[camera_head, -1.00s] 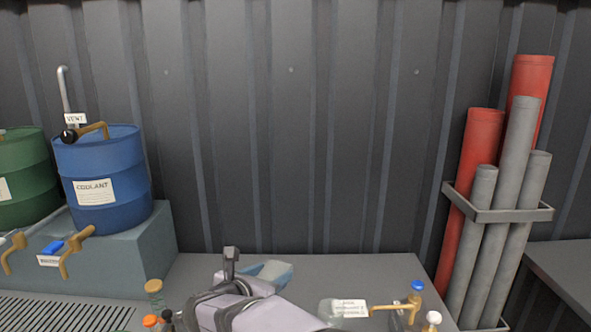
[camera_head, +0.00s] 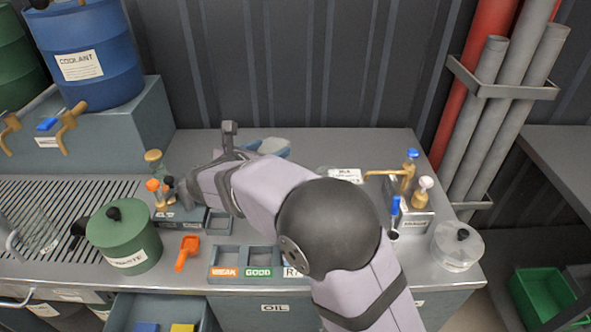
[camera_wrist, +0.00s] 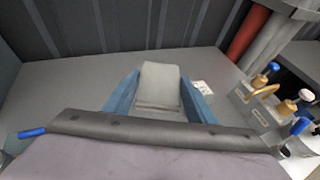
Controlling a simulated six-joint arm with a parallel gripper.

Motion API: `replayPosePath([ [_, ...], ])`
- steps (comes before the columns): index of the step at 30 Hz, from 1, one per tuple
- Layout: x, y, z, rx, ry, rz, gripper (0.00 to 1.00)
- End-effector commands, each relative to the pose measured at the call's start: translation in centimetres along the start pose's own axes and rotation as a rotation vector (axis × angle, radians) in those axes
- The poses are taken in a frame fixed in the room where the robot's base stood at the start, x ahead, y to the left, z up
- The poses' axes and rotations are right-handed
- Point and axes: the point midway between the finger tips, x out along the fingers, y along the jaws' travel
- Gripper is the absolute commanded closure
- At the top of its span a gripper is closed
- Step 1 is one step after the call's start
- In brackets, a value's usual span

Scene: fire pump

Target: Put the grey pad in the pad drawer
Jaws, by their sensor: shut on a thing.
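A green canister (camera_head: 124,240), an orange scoop (camera_head: 187,252) and a sorting tray (camera_head: 244,255) stand along the front. Brass tap (camera_head: 408,180) and clear jar (camera_head: 457,250) are at right.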

Motion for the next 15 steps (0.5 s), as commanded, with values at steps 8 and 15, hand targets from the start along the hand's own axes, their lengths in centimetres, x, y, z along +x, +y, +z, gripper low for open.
replayPosePath([
  [8,2.5,0.0,-6.0,-0.002,0.000,0.000,0.74],
  [15,3.2,0.0,-7.7,0.000,0.000,0.001,0.74],
])
